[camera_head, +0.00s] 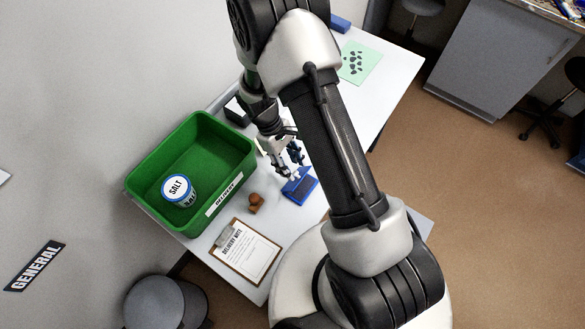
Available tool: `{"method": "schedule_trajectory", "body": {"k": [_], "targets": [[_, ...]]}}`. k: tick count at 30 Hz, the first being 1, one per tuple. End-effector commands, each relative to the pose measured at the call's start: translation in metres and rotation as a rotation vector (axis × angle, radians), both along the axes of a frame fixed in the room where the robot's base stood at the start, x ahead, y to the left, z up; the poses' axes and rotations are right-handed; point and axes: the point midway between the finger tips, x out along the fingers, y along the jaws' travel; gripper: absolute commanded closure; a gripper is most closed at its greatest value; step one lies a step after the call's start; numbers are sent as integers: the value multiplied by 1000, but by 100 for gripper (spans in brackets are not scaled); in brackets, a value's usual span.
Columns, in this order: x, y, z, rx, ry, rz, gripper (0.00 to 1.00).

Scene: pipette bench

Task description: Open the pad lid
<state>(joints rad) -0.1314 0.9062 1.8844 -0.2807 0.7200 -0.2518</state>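The blue pad (301,189) lies on the white table, right of the green bin and partly under my gripper. A lighter blue edge shows along its far side, by the fingers; I cannot tell how far the lid is raised. My gripper (291,170) points down at the pad's far left side, with its fingertips at or just above it. The fingers are small and overlap the pad here, so their opening and any contact are unclear.
A green bin (151,208) holds a salt jar (178,190). A brown stamp-like object (256,203) stands left of the pad, and a clipboard (245,252) lies nearer. A pale green mat (375,59) with dark marks lies at the far end. My arm hides the table's middle.

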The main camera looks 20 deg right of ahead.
Motion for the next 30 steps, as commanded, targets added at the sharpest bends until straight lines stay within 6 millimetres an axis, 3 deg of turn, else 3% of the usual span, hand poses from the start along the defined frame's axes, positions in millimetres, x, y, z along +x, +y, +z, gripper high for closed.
{"method": "schedule_trajectory", "body": {"k": [6,15,30], "targets": [[-6,-4,-17,0,0,-1,62],[-6,-5,-19,0,0,-1,62],[-6,-4,-18,0,-1,-1,96]]}}
